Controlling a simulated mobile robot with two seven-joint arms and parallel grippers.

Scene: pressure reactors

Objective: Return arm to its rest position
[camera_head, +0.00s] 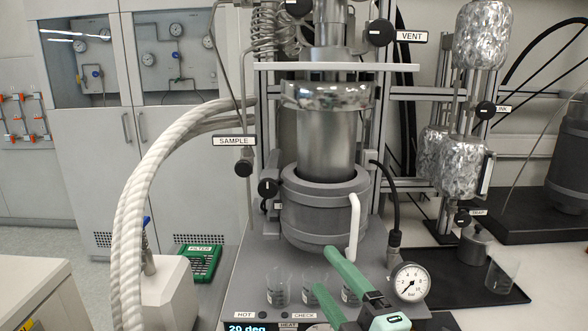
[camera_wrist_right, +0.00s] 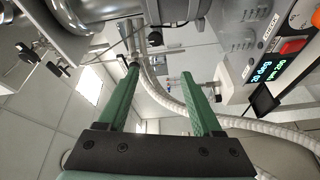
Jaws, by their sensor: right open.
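My right gripper (camera_head: 325,270) is at the bottom centre of the head view, in front of the pressure reactor (camera_head: 325,205). Its two green fingers are spread apart. In the wrist view the open fingers (camera_wrist_right: 161,78) have nothing held between them. In the head view one fingertip shows just below the reactor's white handle (camera_head: 354,228); I cannot tell whether they touch. The other finger overlaps the small glass beakers (camera_head: 277,287) on the reactor's base. My left gripper is out of view.
A pressure gauge (camera_head: 410,282) stands right of my gripper. A black tray (camera_head: 470,275) holds a metal vessel (camera_head: 474,246) and a glass beaker (camera_head: 503,275). White hoses (camera_head: 150,190) arch down on the left, near a green filter box (camera_head: 199,262). A SAMPLE valve (camera_head: 243,168) sticks out.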

